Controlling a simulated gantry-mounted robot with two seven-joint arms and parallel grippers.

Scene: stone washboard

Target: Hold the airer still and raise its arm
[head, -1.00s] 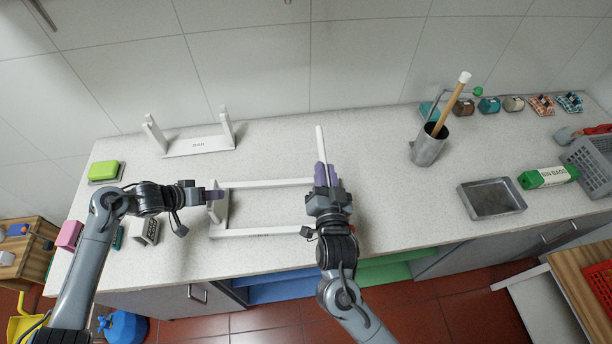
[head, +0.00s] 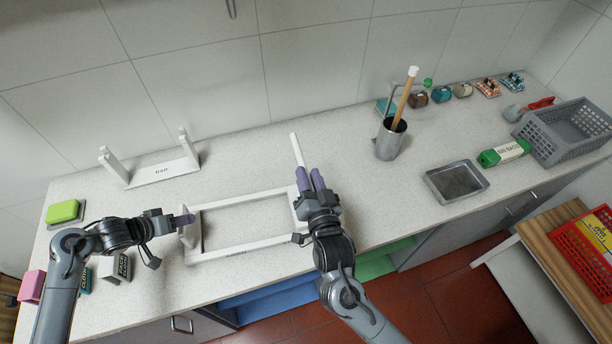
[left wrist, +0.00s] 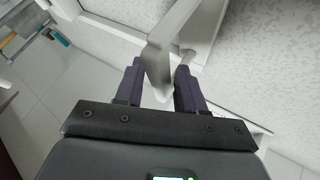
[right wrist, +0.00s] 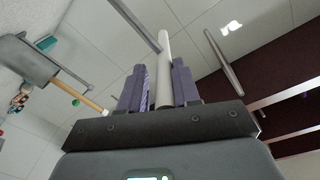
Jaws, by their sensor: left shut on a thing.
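The airer (head: 245,241) is a white rectangular frame lying on the counter in the head view. My left gripper (head: 186,220) is shut on the upright at its left end, and that white upright shows between the dark fingers in the left wrist view (left wrist: 158,75). The airer's arm (head: 297,150), a thin white bar, extends past the fingertips of my right gripper (head: 309,180). In the right wrist view the arm (right wrist: 165,65) passes between the two purple fingers, with a gap beside one finger. My right gripper hides the arm's lower end.
A white stand with two uprights (head: 162,174) is at the back left. A metal cup (head: 389,140) with a wooden-handled tool and a metal tray (head: 456,182) are to the right. A green sponge (head: 63,211) and small boxes are at left.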

